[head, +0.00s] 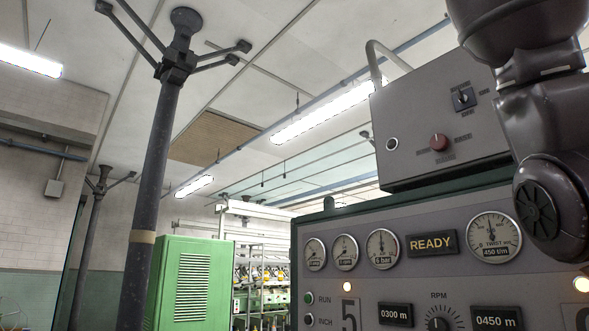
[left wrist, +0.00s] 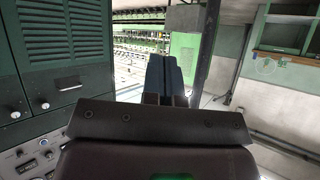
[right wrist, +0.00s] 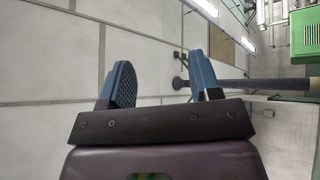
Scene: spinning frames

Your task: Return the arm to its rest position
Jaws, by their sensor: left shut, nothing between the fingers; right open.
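My right arm fills the right side of the head view, with a dark link and round joint in front of the machine panel. My right gripper (right wrist: 160,85) shows in the right wrist view with its two blue fingers wide apart and nothing between them; the ceiling and a dark pillar lie beyond. My left gripper (left wrist: 166,78) shows in the left wrist view with its fingers together and nothing held. Neither gripper shows in the head view.
A grey machine panel (head: 385,275) with gauges and a READY display stands close at the right, a control box (head: 440,125) above it. A dark pillar (head: 155,170) and green cabinet (head: 190,280) stand to the left.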

